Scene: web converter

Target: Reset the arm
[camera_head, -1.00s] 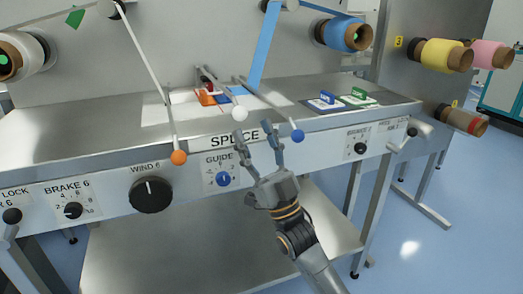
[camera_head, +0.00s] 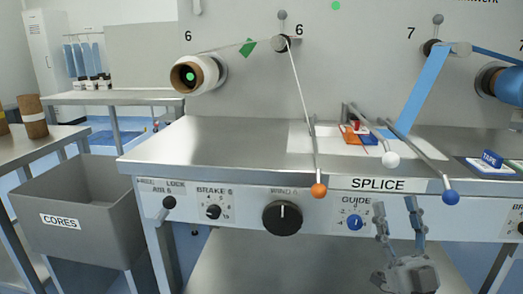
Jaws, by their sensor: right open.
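My right gripper (camera_head: 400,225) points upward at the lower right of the head view, in front of the panel's lower edge. Its two fingers stand apart with nothing between them. Its fingertips show just below the SPLICE label (camera_head: 378,185), close to the blue GUIDE knob (camera_head: 355,222) in the picture. The rest of my right arm is cut off by the bottom edge. My left gripper does not show.
The steel machine table (camera_head: 215,145) carries rods with orange (camera_head: 319,190), white (camera_head: 391,160) and blue (camera_head: 450,197) ball ends. A grey CORES bin (camera_head: 85,215) stands at left, beside a side table (camera_head: 35,145). A white roll (camera_head: 198,74) sits on the machine wall.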

